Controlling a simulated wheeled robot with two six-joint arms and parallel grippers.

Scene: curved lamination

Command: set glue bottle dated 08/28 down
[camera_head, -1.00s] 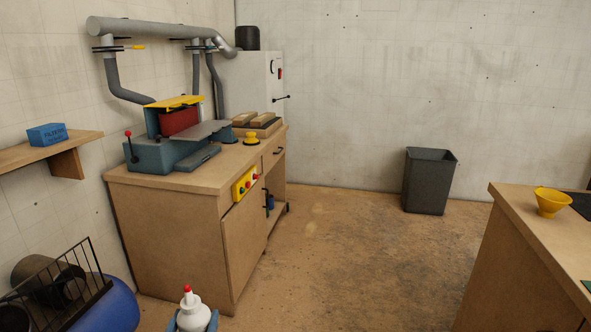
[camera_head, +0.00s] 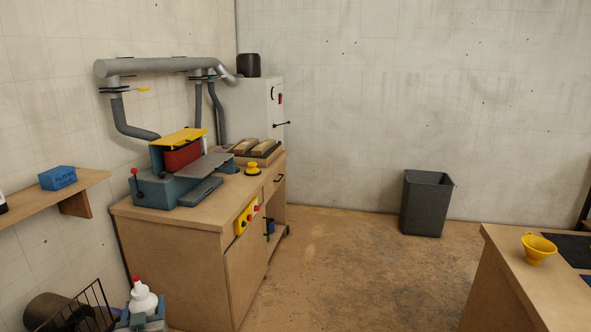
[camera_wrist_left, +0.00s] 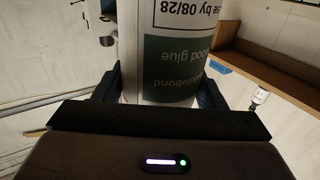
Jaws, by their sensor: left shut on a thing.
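The white glue bottle (camera_head: 143,300) with a red tip is at the bottom left of the head view, upright in my left gripper (camera_head: 142,321). In the left wrist view the bottle (camera_wrist_left: 170,50) fills the space between the dark fingers. Its white and green label appears upside down there and reads "08/28" and "wood glue". The left gripper is shut on the bottle, which is held in the air in front of the workbench. My right gripper is not in view.
A wooden wall shelf (camera_head: 85,187) at left carries a blue box (camera_head: 57,178) and a partly cut-off item at the frame edge. A workbench (camera_head: 180,265) bears a blue and red machine (camera_head: 180,165). A yellow funnel (camera_head: 538,249) sits on the right-hand table. A grey bin (camera_head: 426,203) stands by the wall.

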